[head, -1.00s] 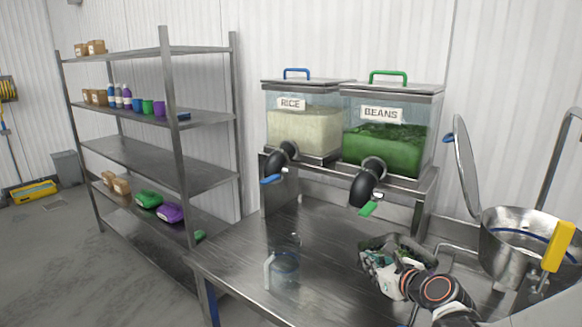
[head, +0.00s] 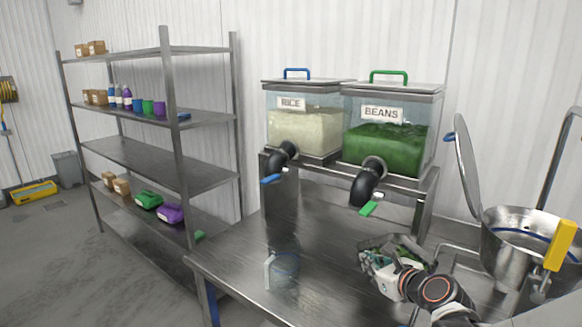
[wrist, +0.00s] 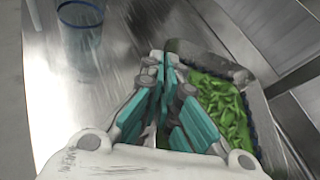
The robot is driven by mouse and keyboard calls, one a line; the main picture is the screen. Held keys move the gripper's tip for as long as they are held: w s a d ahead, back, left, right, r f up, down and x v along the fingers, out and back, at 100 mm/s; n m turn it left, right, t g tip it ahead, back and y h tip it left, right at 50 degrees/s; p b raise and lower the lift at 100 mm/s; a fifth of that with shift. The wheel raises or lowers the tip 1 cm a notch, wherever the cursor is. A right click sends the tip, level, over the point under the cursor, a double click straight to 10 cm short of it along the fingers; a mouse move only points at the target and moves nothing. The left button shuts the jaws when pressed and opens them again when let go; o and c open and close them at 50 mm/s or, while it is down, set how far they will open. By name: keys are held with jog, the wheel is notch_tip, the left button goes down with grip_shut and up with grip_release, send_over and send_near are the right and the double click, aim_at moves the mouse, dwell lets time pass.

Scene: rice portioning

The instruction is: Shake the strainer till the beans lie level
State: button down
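The strainer (wrist: 215,57) is a dark-walled basket above the metal table, under the BEANS dispenser's side of the bench. Green beans (wrist: 225,108) lie in it, spread over the part that shows; the near left part is hidden behind my fingers. In the head view the strainer (head: 372,243) is partly covered by my gripper, with a little green showing inside. My gripper (wrist: 168,65), with teal pads, has its fingertips close together at the strainer's left wall and appears shut on it.
A clear jug with a blue band (head: 283,268) stands left of my gripper on the table (head: 235,262). RICE (head: 303,128) and BEANS (head: 388,140) dispensers stand behind.

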jog(key=shift+w+d, duration=0.35)
jog(key=shift+d, duration=0.4)
jog(key=shift+s+a, duration=0.3)
jog(key=shift+a, duration=0.35)
